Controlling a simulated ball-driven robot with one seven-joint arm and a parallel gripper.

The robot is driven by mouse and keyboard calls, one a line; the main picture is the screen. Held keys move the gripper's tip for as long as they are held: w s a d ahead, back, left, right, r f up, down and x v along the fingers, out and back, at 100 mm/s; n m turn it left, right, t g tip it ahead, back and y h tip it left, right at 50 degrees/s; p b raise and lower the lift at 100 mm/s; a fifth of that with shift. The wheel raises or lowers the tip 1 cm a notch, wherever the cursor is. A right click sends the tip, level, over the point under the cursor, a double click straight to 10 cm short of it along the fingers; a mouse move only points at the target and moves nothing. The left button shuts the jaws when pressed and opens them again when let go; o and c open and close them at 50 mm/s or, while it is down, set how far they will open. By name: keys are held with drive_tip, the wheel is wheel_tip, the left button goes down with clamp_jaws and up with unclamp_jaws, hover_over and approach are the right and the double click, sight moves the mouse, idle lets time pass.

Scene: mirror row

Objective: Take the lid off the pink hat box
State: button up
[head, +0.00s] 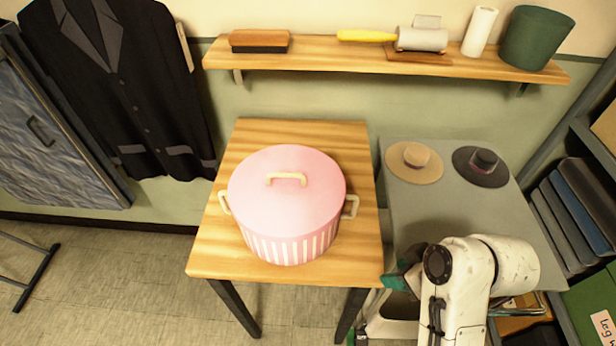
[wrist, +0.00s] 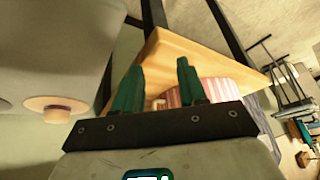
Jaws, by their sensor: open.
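The pink hat box (head: 290,250) stands upright on a wooden table. Its sides have white stripes and cream handles. The smooth pink lid (head: 262,200) is on it, with a cream handle (head: 286,178) on top. My gripper (head: 400,279) is at the table's front right corner, right of the box and apart from it. In the wrist view my gripper (wrist: 160,82) shows two green fingers spread apart with nothing between them. The striped side of the box (wrist: 225,92) shows beyond the fingers, partly hidden by them. The lid's handle cannot be made out there.
The wooden table (head: 335,262) has bare room around the box. A grey table (head: 440,215) at the right holds a tan hat (head: 415,162) and a dark hat (head: 481,166). A wall shelf (head: 340,58) behind carries a brush, a roller, a white cylinder and a green bin.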

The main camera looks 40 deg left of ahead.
drive_tip(key=w+a+r+n+p, duration=0.1)
drive_tip(key=w+a+r+n, duration=0.3)
drive_tip(key=a+r, duration=0.55)
drive_tip(key=n+g+p, duration=0.2)
drive_tip(key=n, duration=0.5)
approach(287, 174)
drive_tip(key=shift+y, duration=0.4)
drive_tip(key=x, duration=0.3)
drive_tip(key=p+x, duration=0.1)
drive_tip(key=x, duration=0.2)
drive_tip(key=p+x, duration=0.1)
drive_tip(key=x, duration=0.2)
drive_tip(key=shift+d+f, duration=0.25)
drive_tip(key=shift+d, duration=0.1)
clamp_jaws()
